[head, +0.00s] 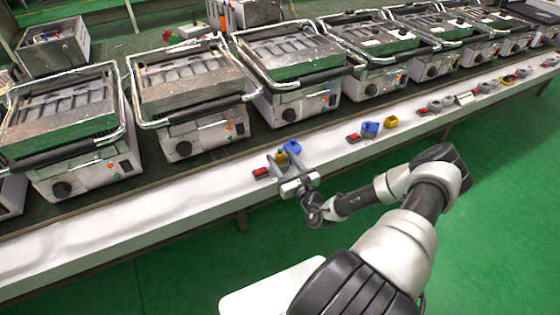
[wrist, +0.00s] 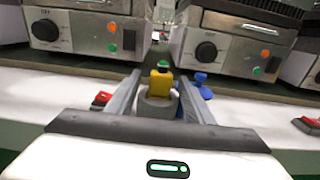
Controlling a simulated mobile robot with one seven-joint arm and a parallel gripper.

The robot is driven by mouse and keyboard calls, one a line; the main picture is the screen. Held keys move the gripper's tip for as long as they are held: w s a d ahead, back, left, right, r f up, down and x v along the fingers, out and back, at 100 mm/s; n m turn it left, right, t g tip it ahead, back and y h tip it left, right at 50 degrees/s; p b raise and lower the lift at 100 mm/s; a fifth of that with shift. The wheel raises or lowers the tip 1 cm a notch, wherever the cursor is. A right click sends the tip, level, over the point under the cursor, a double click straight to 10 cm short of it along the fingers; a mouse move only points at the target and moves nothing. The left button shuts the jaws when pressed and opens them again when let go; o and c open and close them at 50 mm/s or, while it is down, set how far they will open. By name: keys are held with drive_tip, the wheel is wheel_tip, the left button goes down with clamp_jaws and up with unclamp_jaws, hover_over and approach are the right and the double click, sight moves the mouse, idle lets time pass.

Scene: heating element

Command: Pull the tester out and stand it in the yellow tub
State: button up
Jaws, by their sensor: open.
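A small yellow tester with a green top (wrist: 160,82) stands upright in a grey tub (wrist: 157,106) on the white ledge. In the head view the tester (head: 281,157) is small and partly hidden by my gripper. My gripper (head: 284,160) is open; in the wrist view its two fingers (wrist: 160,84) reach along either side of the tester and grey tub, and I cannot tell whether they touch. A yellow tub (head: 391,122) stands further right along the ledge, beside a blue tub (head: 369,129); it appears empty. It is not visible in the wrist view.
A blue item (wrist: 202,86) stands just right of the right finger, and a red item (wrist: 101,100) lies left of the left finger. Contact grills (head: 195,100) line the bench behind. The white ledge (head: 120,213) is clear to the left. More small items sit further right.

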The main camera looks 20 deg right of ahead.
sight(280, 152)
drive_tip(key=shift+w, duration=0.6)
drive_tip(key=c, duration=1.1)
drive_tip(key=shift+r, duration=0.1)
drive_tip(key=shift+c, duration=0.2)
wheel_tip(280, 152, up, 10)
drive_tip(key=p, duration=0.3)
drive_tip(key=shift+p, duration=0.3)
